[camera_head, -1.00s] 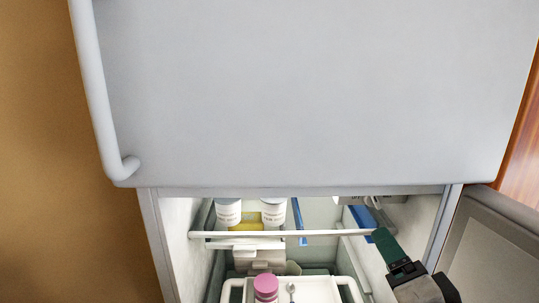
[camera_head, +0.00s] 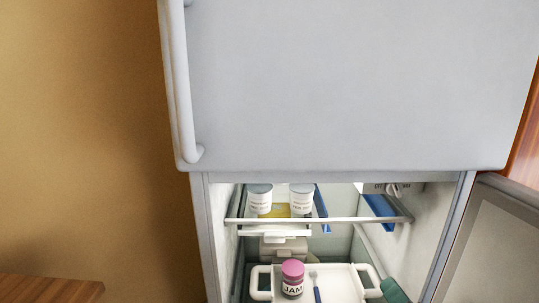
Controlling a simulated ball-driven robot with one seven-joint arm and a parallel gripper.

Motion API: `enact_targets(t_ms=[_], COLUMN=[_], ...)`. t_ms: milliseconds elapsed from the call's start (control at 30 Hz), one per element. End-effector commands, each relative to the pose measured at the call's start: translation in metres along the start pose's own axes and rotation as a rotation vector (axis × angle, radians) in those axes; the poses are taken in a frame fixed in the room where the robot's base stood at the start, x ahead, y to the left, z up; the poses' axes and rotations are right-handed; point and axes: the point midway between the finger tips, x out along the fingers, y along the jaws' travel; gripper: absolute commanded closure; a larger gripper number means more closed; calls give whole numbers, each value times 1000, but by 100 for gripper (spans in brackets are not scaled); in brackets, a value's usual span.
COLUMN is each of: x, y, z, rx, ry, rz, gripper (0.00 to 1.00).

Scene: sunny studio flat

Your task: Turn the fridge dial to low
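The fridge's lower compartment (camera_head: 437,216) is open, its door (camera_head: 497,245) swung out to the right. A white control box with small markings is under the compartment's ceiling at the upper right. A small pale knob, which looks like the dial (camera_head: 394,190), sits on it. Its pointer setting is too small to read. Whether the fingers are open is hidden.
A shelf with a pale front bar (camera_head: 320,220) holds two white jars (camera_head: 260,198) and blue strips. Below, a white tray (camera_head: 345,283) carries a pink-lidded jam jar (camera_head: 292,278) and a blue-handled utensil. The shut upper door (camera_head: 350,85) overhangs. A wooden surface (camera_head: 45,290) is lower left.

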Motion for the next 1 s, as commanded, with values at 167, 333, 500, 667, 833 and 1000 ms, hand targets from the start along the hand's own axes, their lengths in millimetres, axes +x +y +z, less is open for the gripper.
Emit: enact_targets(t_ms=[167, 333, 500, 667, 833, 1000], x=[-6, -30, -82, -132, -182, -197], y=[57, 134, 212, 255, 283, 263], z=[28, 69, 121, 160, 193, 177], rx=[-148, -338, -526, -630, -692, -709], ry=[-117, -323, -628, -879, -1110, -1149], rz=[146, 321, 463, 510, 507, 496], gripper=[30, 30, 30, 30, 30, 30])
